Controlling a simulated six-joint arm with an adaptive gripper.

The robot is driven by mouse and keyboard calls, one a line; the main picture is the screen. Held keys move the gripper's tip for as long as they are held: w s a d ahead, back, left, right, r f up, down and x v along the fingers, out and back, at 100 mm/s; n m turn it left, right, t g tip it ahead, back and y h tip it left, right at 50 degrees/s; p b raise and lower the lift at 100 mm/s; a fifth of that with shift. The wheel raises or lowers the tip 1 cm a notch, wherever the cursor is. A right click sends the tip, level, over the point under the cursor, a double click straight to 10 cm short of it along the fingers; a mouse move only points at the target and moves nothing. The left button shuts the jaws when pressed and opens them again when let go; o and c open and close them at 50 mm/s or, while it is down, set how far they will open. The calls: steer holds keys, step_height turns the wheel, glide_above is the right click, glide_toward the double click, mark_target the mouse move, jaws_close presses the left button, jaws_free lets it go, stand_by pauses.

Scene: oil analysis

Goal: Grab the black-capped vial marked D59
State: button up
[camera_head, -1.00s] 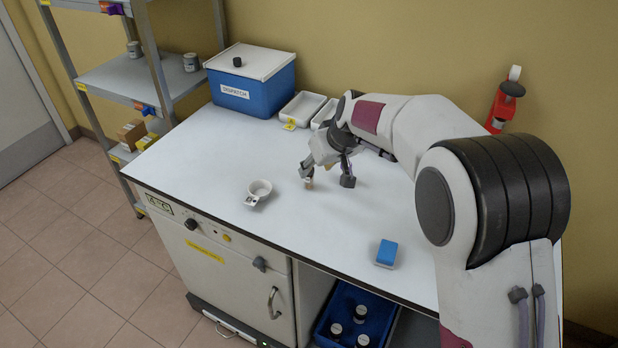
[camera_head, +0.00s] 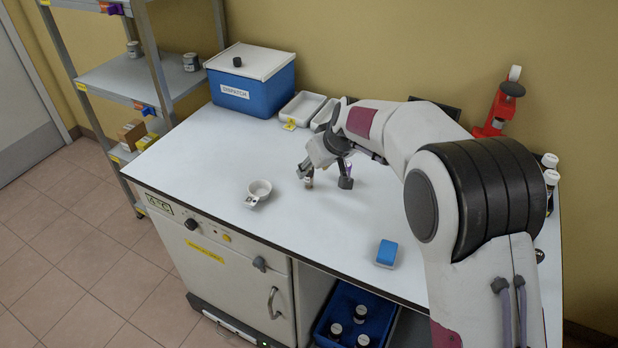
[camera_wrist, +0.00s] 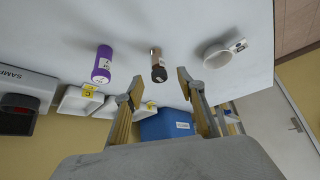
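A small vial with a dark cap (camera_wrist: 159,74) and a pale label lies ahead of my gripper in the wrist view, between the lines of the two fingers. Its marking is too small to read, so I cannot tell whether it is D59. My gripper (camera_wrist: 160,83) is open, with nothing between its fingertips. In the head view my gripper (camera_head: 327,177) is low over the white bench, and a small vial (camera_head: 309,183) shows by its left finger.
A white dish (camera_head: 259,189) sits left of my gripper. A blue-topped block (camera_head: 387,253) is nearer the front edge. White trays (camera_head: 301,107) and the blue DISPATCH box (camera_head: 252,93) stand behind. White-capped bottles (camera_head: 550,160) stand right; a blue crate (camera_head: 378,321) holds dark bottles below.

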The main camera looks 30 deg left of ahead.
mark_target(311, 170)
steer(key=shift+w+a+f, duration=0.1)
steer(key=shift+f, duration=0.1)
stand_by(0.3)
steer(key=shift+w+x, duration=0.15)
steer(key=shift+x, duration=0.65)
steer(key=shift+w+x, duration=0.15)
steer(key=shift+x, duration=0.6)
steer(key=shift+w+a+f, duration=0.25)
steer(key=shift+a+f, duration=0.3)
steer(key=shift+f, duration=0.05)
jaws_close()
